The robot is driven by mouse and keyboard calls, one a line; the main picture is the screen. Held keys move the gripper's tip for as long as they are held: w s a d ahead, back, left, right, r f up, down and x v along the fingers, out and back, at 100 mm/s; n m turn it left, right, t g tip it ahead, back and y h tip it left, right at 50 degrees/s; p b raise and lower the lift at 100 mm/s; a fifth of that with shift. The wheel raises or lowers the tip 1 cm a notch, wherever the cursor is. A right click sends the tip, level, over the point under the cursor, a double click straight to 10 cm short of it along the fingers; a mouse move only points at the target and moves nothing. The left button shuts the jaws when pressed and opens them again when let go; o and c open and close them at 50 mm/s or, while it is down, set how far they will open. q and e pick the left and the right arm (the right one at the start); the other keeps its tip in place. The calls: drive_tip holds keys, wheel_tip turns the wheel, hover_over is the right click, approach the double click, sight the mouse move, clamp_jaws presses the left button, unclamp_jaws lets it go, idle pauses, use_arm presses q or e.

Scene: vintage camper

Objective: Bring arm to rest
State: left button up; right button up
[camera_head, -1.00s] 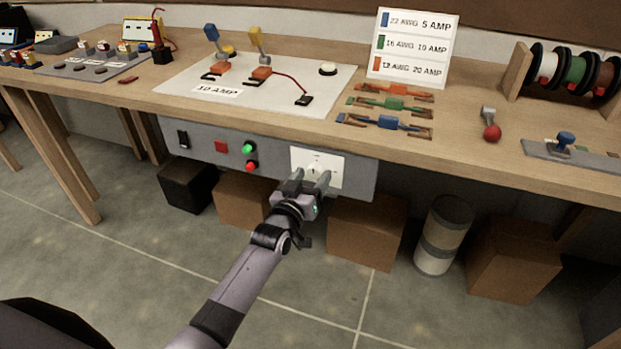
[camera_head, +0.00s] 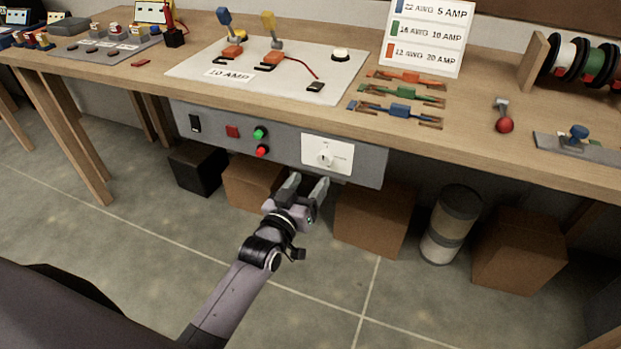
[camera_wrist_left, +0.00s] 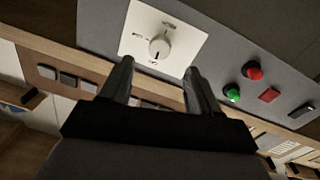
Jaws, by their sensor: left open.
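My left gripper (camera_head: 307,188) is open and empty. In the head view it is below the white dial plate (camera_head: 340,153) on the grey control panel (camera_head: 284,147), apart from the knob (camera_head: 325,157). In the left wrist view its two fingers (camera_wrist_left: 157,84) point at the panel, and the round white knob (camera_wrist_left: 159,46) shows beyond them on its plate. My right gripper is not in view.
The wooden workbench (camera_head: 500,150) with a 10 AMP board (camera_head: 200,66) runs above the gripper. Cardboard boxes (camera_head: 373,219), a black box (camera_head: 198,169) and a cylindrical bin (camera_head: 452,222) stand below. The floor in front is clear.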

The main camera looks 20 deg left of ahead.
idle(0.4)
use_arm(q)
drive_tip(key=s+f+m+g+p, duration=0.2)
drive_tip(key=s+f+g+p, duration=0.1)
drive_tip(key=s, duration=1)
drive_tip(key=s+a+f+m+g+p, duration=0.1)
drive_tip(key=s+f+g, duration=0.3)
drive_tip(key=s, duration=0.9)
drive_tip(key=shift+a+f+m+h+p, duration=0.15)
drive_tip(key=shift+f+m+h+p, duration=0.2)
drive_tip(key=shift+f+p, duration=0.45)
drive_tip(key=shift+r, duration=0.1)
